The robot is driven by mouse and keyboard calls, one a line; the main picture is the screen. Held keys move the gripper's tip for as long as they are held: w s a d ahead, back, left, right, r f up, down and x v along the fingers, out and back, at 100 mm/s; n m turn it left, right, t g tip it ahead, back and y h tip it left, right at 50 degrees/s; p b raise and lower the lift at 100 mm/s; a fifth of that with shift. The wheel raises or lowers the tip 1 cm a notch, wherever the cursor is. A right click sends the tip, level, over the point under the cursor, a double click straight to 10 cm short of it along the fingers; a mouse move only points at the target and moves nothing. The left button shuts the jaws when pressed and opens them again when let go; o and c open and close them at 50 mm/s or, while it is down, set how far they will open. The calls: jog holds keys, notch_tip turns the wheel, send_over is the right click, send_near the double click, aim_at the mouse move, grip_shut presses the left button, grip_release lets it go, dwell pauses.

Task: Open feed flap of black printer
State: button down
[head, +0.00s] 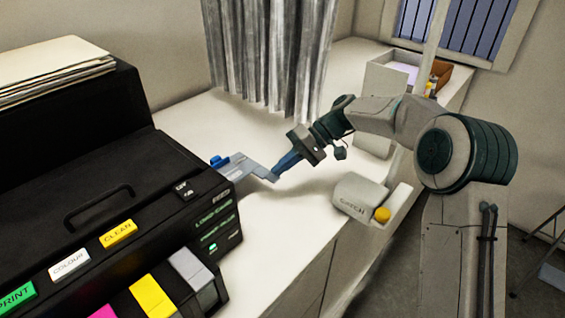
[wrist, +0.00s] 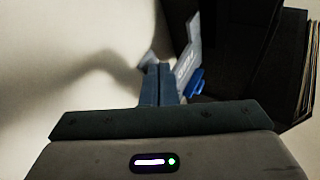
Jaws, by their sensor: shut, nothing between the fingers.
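The black printer (head: 150,180) fills the left of the head view, with a handle bar on its top panel. A light grey piece (head: 245,166) with a blue tab (head: 220,160) juts out from its right side; I take it as the feed flap. My gripper (head: 275,175) is shut and empty, its fingertips at the outer end of this grey piece. In the wrist view the shut fingers (wrist: 158,85) lie just left of the grey piece (wrist: 187,65) and the blue tab (wrist: 194,82). I cannot tell whether they touch.
Coloured buttons, among them a yellow CLEAN button (head: 118,233), line the printer's front. Papers (head: 50,68) lie on top. A grey box with a yellow knob (head: 382,215) sits at the counter's front edge. A grey curtain (head: 270,55) hangs behind. The white counter (head: 285,220) is bare near my gripper.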

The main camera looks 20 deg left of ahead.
jog(key=shift+f, duration=0.4)
jog(key=shift+d+f, duration=0.15)
